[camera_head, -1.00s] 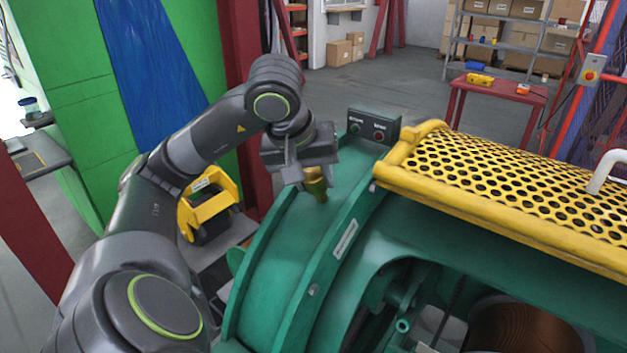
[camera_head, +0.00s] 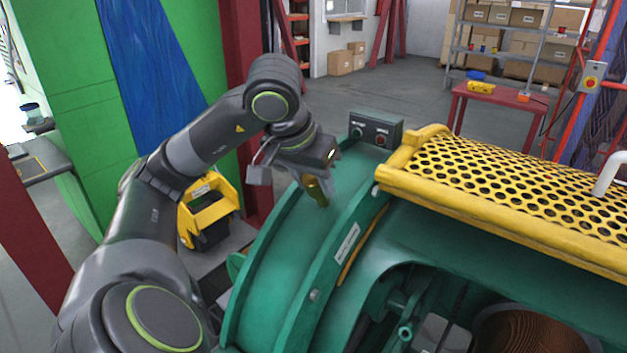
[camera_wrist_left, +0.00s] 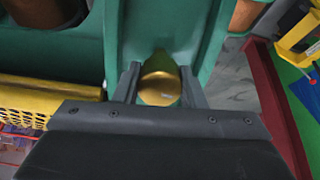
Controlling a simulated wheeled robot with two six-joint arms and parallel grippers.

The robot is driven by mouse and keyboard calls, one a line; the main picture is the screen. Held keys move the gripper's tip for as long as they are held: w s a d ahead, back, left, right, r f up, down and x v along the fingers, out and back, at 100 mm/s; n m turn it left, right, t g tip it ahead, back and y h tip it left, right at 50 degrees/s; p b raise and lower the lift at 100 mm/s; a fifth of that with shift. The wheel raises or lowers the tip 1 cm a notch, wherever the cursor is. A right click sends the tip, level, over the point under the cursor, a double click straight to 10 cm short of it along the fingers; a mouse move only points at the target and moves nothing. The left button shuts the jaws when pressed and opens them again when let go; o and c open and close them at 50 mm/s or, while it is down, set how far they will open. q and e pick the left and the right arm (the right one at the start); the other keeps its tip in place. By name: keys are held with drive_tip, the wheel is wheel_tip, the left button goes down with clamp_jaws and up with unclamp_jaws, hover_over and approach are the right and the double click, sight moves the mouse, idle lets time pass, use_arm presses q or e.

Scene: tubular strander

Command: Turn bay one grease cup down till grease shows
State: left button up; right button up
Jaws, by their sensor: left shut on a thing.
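The brass grease cup (camera_head: 318,191) stands on top of the green curved bearing housing (camera_head: 285,250). My left gripper (camera_head: 312,178) is around the cup from above, shut on it. In the left wrist view the cup's rounded golden top (camera_wrist_left: 160,88) sits between the two fingers, with a finger on each side. A thin amber-brown strip (camera_head: 362,246), which looks like grease, shows along the seam of the green housing beside the white label (camera_head: 347,243). The cup's lower part is partly hidden. My right gripper is not in view.
A yellow perforated guard (camera_head: 510,180) covers the machine to the right. A dark green control box (camera_head: 375,128) with buttons stands just behind the housing. A red table (camera_head: 495,100) stands farther back, across open floor.

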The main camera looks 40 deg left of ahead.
use_arm(q)
drive_tip(key=o, duration=1)
drive_tip(key=a+p+v, duration=0.1)
drive_tip(key=p+v, duration=0.5)
drive_tip(key=v, duration=1.1)
drive_tip(key=shift+d+r, duration=0.25)
drive_tip(key=shift+d, duration=0.2)
